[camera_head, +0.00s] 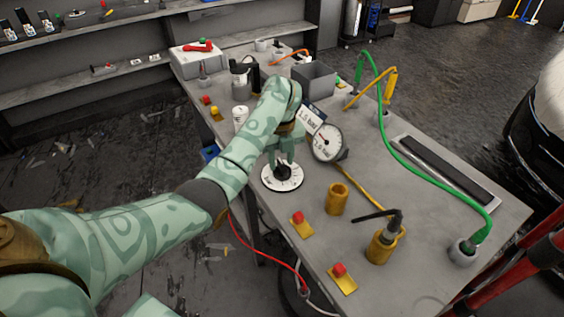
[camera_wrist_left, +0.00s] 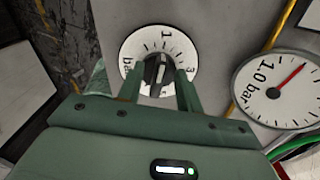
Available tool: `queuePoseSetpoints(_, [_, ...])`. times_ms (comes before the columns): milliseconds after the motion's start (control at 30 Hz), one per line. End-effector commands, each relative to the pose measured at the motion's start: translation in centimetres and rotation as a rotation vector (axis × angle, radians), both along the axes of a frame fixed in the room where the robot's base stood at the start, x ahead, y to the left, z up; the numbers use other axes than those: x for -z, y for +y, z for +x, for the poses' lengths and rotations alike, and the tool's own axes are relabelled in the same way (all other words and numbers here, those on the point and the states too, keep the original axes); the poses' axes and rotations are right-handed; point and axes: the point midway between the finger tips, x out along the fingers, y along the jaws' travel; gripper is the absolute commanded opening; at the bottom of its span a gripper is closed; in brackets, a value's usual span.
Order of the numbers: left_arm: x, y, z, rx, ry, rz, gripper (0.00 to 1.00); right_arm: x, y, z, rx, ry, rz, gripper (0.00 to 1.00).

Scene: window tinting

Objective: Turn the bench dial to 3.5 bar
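The bench dial is a white disc (camera_head: 271,184) with a black knob (camera_head: 283,172) on the grey bench. In the left wrist view the dial face (camera_wrist_left: 133,47) shows "1", "3" and "bar", and its black knob (camera_wrist_left: 159,70) is in the middle. My left gripper (camera_head: 281,161) is over the dial, pointing down. Its fingers (camera_wrist_left: 158,78) are apart, one on each side of the knob, with gaps visible. A round gauge (camera_head: 327,142) stands beside the dial; its face (camera_wrist_left: 278,90) reads "1.0 bar" with a red needle. My right gripper is not in view.
Yellow bases with red buttons (camera_head: 302,225) (camera_head: 342,279) and a brass cup (camera_head: 338,199) stand near the dial. A brass fitting with a black lever (camera_head: 382,243) and a green hose (camera_head: 425,180) lie to the right. A grey bin (camera_head: 314,78) is farther back. The bench front right is partly clear.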

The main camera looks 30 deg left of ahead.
Motion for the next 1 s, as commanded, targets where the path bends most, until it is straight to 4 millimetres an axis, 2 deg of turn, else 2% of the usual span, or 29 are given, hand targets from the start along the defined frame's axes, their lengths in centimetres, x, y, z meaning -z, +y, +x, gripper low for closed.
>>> queuePoseSetpoints(300, [0.3, 0.0, 0.0, 0.001, -0.001, 0.0, 0.35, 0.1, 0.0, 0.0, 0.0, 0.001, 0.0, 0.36])
queuePoseSetpoints(433, [0.2, 0.0, 0.0, 0.001, -0.001, 0.001, 0.0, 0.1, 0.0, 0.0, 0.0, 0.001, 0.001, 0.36])
queuePoseSetpoints(767, [0.1, -0.1, 0.0, 0.02, -0.001, 0.001, 0.0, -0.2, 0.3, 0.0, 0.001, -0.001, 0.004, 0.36])
queuePoseSetpoints(1000, [-0.1, -0.3, 0.1, 0.126, 0.0, -0.004, 0.0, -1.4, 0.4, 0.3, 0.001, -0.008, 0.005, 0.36])
